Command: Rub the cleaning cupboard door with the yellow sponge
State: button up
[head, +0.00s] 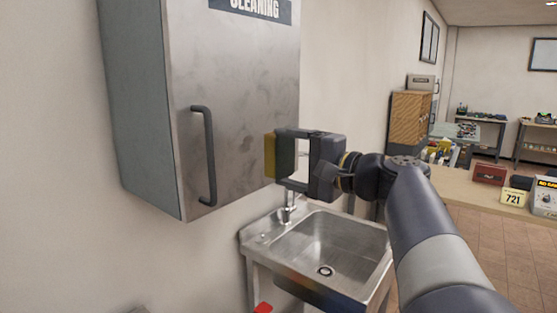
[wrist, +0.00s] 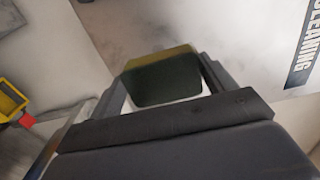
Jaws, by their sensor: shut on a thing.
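The cleaning cupboard (head: 140,100) hangs on the wall at the left, with grey sides and a smudged metal door (head: 250,80) that is closed. The door has a dark vertical handle (head: 209,155) and a "CLEANING" label (head: 255,8). My gripper (head: 283,157) is shut on the yellow sponge (head: 270,155), which has a dark green layer. The sponge is at the right edge of the door in the head view; I cannot tell whether it touches. In the wrist view the sponge (wrist: 160,78) sits between the fingers, with the smudged door (wrist: 215,30) beyond it.
A metal sink (head: 320,250) with a tap (head: 288,205) stands below my gripper. A wooden counter (head: 480,195) with boxes is at the right. A yellow bin (wrist: 10,100) shows at the left of the wrist view.

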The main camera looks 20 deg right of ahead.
jog(key=shift+a, duration=0.1)
dwell(0.3)
jog(key=x, duration=0.7)
jog(key=shift+x, duration=0.9)
dwell(0.8)
jog(key=shift+w, duration=0.1)
jog(key=shift+w+d, duration=0.6)
jog(key=shift+d, duration=0.25)
jog(key=shift+w+d, duration=0.6)
jog(key=shift+d, duration=0.25)
jog(key=shift+s+a, duration=0.1)
jog(key=shift+a, duration=0.05)
jog(key=shift+s+a+b, duration=0.4)
jog(key=shift+s+a, duration=0.2)
jog(key=shift+a, duration=0.2)
jog(key=shift+s+a+b, duration=0.35)
jog(key=shift+s+a, duration=0.25)
jog(key=shift+a, duration=0.15)
